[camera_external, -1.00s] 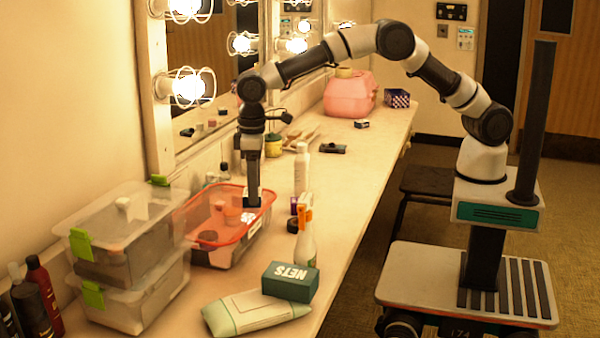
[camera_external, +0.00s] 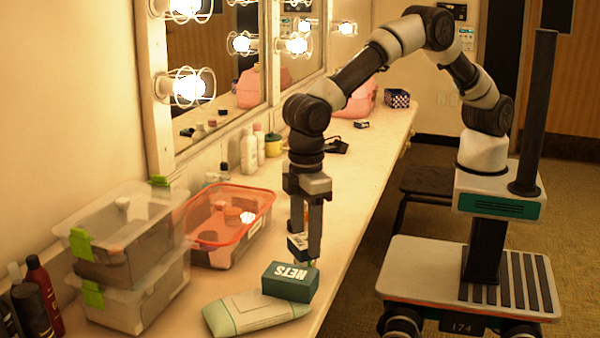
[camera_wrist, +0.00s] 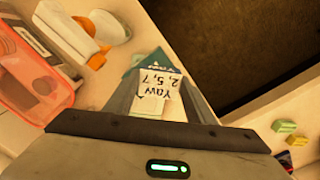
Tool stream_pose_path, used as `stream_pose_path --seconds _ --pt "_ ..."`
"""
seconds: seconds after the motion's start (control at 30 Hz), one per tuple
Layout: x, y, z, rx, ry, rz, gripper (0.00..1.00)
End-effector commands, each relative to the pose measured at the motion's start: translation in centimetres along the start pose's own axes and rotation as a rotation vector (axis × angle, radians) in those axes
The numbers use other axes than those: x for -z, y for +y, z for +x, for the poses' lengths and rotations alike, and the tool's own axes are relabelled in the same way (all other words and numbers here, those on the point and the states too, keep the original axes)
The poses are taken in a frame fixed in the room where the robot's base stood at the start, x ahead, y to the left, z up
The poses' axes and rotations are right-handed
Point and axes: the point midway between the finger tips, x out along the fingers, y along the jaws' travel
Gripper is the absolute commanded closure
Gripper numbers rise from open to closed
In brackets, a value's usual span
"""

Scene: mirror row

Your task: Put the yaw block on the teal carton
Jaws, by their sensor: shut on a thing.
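My gripper (camera_external: 306,246) points down and is shut on the yaw block (camera_external: 297,243), a small dark block with a white label. In the wrist view the label of the yaw block (camera_wrist: 160,88) reads "Yaw 2, 5, 7", between the fingers. The teal carton (camera_external: 290,282), marked "NETS", lies on the counter just below the block and nearer the camera. In the wrist view part of the teal carton (camera_wrist: 147,58) shows beyond the block. The block looks close above the carton's far side; I cannot tell if they touch.
A pale green-and-white packet (camera_external: 245,314) lies against the carton. A red-rimmed clear bin (camera_external: 233,255) and stacked clear boxes (camera_external: 130,285) stand to the left. A white and orange bottle (camera_wrist: 108,28) is close by. The counter edge drops off at right.

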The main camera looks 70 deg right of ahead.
Motion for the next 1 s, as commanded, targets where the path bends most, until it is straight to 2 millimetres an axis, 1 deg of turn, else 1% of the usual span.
stream_pose_path --seconds 0.03,0.27,0.43,0.7,0.83,0.87,0.93,1.0 --pt "-0.1 0.0 0.8 -0.001 -0.003 -0.001 0.73" --pt "-0.1 0.0 2.7 -0.001 -0.003 -0.001 0.73" --pt "0.0 0.0 5.0 0.000 -0.001 -0.001 0.73" --pt "0.0 0.0 5.3 0.000 0.001 -0.001 0.73" --pt "0.0 0.0 5.7 0.000 0.001 -0.001 0.73" --pt "0.0 0.0 5.6 0.000 0.001 -0.001 0.46" --pt "0.0 0.0 5.5 0.000 0.001 -0.001 0.34" --pt "0.0 0.0 5.5 0.000 0.001 0.000 0.32"
